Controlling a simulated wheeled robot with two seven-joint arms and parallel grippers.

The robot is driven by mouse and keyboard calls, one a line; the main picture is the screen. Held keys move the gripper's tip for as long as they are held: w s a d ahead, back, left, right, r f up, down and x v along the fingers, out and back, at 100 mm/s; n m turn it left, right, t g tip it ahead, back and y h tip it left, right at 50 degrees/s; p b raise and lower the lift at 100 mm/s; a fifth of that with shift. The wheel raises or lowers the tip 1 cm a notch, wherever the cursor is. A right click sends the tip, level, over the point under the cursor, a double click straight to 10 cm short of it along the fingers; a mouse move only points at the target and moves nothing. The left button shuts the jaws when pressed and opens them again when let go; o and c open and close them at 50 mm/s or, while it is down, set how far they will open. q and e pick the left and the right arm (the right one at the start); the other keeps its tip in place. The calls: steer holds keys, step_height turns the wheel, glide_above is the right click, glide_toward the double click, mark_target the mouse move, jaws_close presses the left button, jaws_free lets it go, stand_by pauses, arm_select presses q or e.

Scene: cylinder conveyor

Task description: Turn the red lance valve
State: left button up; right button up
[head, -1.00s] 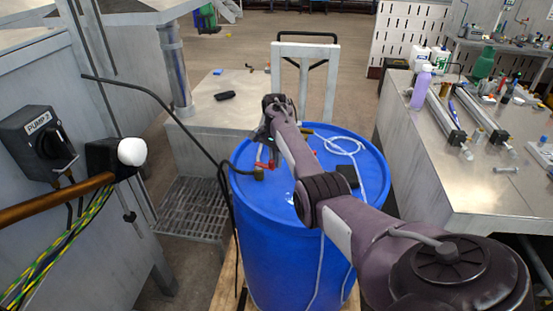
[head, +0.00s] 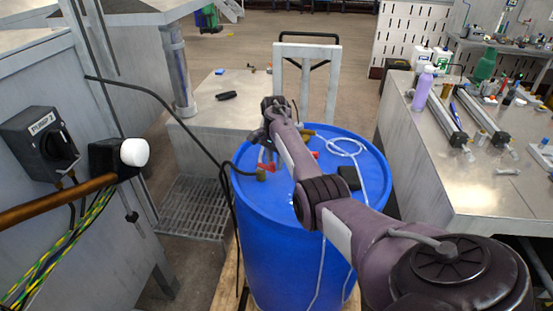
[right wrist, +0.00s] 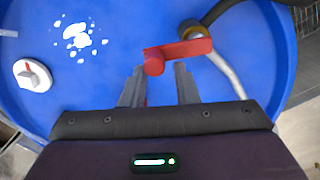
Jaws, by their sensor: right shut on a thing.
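The red lance valve (right wrist: 180,50) has a flat red lever with a rounded peg at one end and a brass fitting at the other. It sits above the blue drum's top and shows small in the head view (head: 267,167), partly hidden by my right arm. My right gripper (right wrist: 159,70) is over the drum, its two fingers either side of the lever's peg end and shut on it. The exact contact is hard to see. In the head view the right gripper (head: 266,150) is small and dark. My left gripper is not in view.
The blue drum (head: 285,245) stands on a wooden pallet. A black hose (head: 160,100) runs to the valve from the left. A pump switch box (head: 40,145) and copper pipe (head: 50,205) are at left. A steel bench (head: 470,190) with bottles is at right.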

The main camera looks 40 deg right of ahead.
steer(key=shift+w+a+r+p, duration=0.1)
steer(key=shift+a+r+p, duration=0.2)
steer(key=shift+p, duration=0.25)
steer(key=shift+a+f, duration=0.1)
steer(key=shift+f, duration=0.1)
steer(key=shift+a, duration=0.15)
steer(key=c, duration=0.4)
steer(key=shift+w+a, duration=0.2)
steer(key=shift+a, duration=0.55)
jaws_close()
steer(key=shift+s+f, duration=0.1)
steer(key=shift+d, duration=0.1)
